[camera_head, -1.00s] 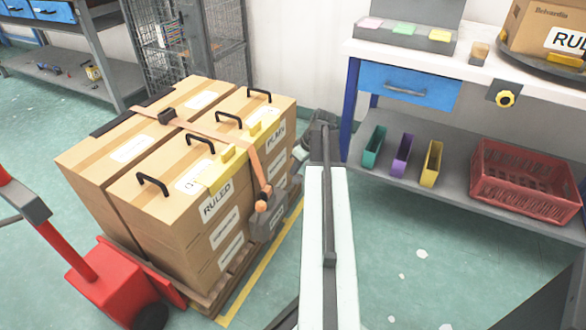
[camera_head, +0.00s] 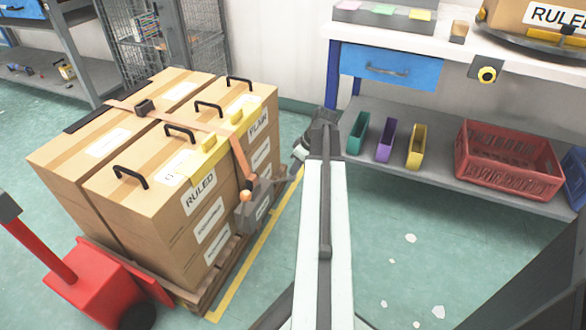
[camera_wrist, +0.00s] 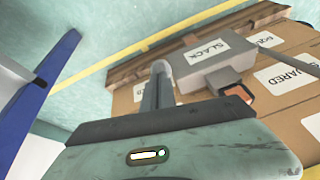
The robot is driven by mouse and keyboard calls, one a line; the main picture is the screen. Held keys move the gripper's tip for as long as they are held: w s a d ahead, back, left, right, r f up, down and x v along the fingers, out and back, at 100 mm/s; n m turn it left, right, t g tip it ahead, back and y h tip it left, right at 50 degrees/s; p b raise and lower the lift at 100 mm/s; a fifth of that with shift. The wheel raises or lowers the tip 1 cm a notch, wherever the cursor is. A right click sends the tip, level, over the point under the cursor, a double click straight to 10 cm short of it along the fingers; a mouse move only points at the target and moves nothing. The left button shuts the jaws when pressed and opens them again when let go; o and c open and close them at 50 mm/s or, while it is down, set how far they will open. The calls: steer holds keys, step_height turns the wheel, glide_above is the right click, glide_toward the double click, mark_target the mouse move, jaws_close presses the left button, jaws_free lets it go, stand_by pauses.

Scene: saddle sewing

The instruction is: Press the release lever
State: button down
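A grey tensioner box (camera_head: 252,216) hangs on the strap (camera_head: 238,158) at the near right side of the carton stack. An orange-tipped lever end (camera_head: 246,196) shows at its upper part. In the wrist view, the grey box (camera_wrist: 226,76) carries a "SLACK" label, and an orange-edged dark handle (camera_wrist: 238,92) sticks out beside it. My gripper (camera_head: 300,152) is right of the stack, partly hidden by my arm. In the wrist view, the fingers of my gripper (camera_wrist: 162,70) look pressed together and empty, beside the box in the picture; I cannot tell whether they touch.
Brown cartons (camera_head: 120,150) with black handles and a yellow corner guard (camera_head: 205,160) stand on a wooden pallet (camera_head: 225,275). A red pallet jack (camera_head: 95,280) is at left. A workbench with a blue drawer (camera_head: 390,66) and red crate (camera_head: 505,160) is at right. Floor between is open.

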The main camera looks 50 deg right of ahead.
steer(key=shift+s+f, duration=0.15)
steer(key=shift+w+r+p, duration=0.25)
steer(key=shift+r+p, duration=0.2)
steer(key=shift+p, duration=0.1)
steer(key=r+p, duration=0.3)
steer(key=w+r+p, duration=0.1)
steer(key=shift+d+r, duration=0.15)
steer(key=shift+d, duration=0.1)
steer(key=s+d+r+p, duration=0.2)
steer(key=s+r+p, duration=0.3)
steer(key=s, duration=0.1)
steer(key=shift+s+d, duration=0.2)
steer(key=shift+d, duration=0.05)
